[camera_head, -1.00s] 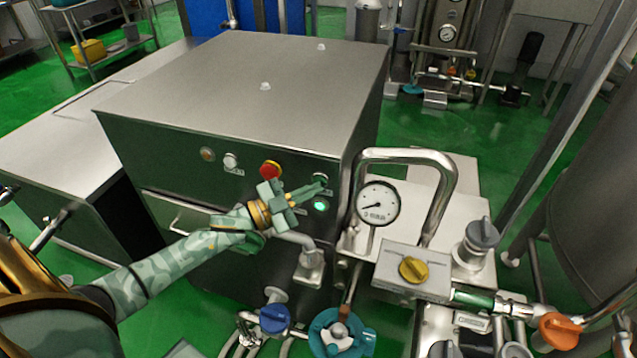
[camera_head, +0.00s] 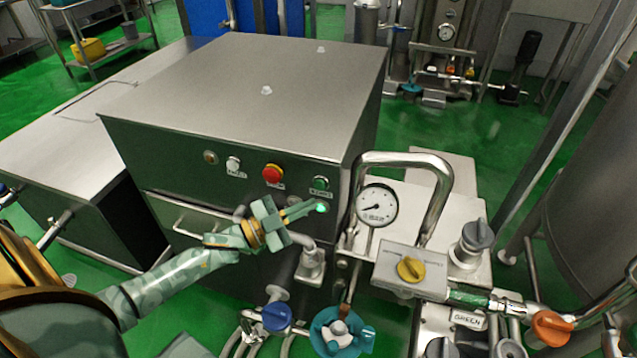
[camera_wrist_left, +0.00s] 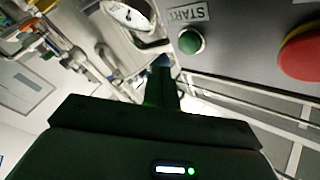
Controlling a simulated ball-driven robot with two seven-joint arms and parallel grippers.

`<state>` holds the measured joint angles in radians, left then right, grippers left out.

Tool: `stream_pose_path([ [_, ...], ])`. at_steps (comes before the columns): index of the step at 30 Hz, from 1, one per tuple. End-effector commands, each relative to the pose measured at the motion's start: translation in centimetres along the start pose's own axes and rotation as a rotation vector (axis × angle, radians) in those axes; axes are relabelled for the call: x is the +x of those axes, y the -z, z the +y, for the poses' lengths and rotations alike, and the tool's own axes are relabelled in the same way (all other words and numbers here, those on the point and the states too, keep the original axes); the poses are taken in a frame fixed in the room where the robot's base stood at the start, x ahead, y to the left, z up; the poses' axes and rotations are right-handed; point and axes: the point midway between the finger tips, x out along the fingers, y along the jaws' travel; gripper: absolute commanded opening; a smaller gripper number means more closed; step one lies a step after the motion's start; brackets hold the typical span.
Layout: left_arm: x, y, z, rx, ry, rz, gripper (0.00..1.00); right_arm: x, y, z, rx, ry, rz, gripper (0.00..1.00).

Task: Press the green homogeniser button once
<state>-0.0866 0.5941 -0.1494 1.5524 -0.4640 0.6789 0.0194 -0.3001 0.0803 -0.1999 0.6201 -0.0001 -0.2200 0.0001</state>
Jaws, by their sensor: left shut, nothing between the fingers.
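The green button (camera_head: 320,183) is on the front panel of the steel homogeniser cabinet (camera_head: 235,85), at the right end of its row. In the left wrist view the green button (camera_wrist_left: 191,41) shows beside a START label, uncovered by the fingers. My left gripper (camera_head: 317,206) is shut and empty. Its fingertips are just below the button, in front of or beside a lit green lamp; I cannot tell whether they touch the panel. In the left wrist view the dark fingers (camera_wrist_left: 161,85) show apart from the button. My right gripper is not in view.
A red button (camera_head: 272,173), a white button (camera_head: 233,163) and an amber lamp (camera_head: 210,157) share the panel. A pressure gauge (camera_head: 377,205) and a bent steel pipe (camera_head: 440,190) stand close right of the fingertips. A blue-handled valve (camera_head: 275,317) is below.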

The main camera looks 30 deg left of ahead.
Motion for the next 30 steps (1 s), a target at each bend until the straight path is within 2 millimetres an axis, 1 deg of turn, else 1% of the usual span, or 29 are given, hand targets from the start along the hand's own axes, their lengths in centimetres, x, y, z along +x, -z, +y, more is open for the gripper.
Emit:
stream_pose_path([
  [1, -0.3, 0.5, 0.2, -0.003, 0.0, 0.0, 0.0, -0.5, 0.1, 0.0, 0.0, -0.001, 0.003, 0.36],
  [3, -0.8, 0.8, 0.5, -0.002, 0.001, 0.001, 0.0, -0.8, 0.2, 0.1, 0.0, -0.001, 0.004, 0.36],
  [9, -1.5, 1.2, 1.1, 0.0, 0.001, 0.001, 0.0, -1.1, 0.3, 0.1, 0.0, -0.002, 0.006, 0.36],
  [30, -1.6, 1.1, 1.1, 0.0, 0.0, 0.0, 0.0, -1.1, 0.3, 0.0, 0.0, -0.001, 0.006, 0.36],
])
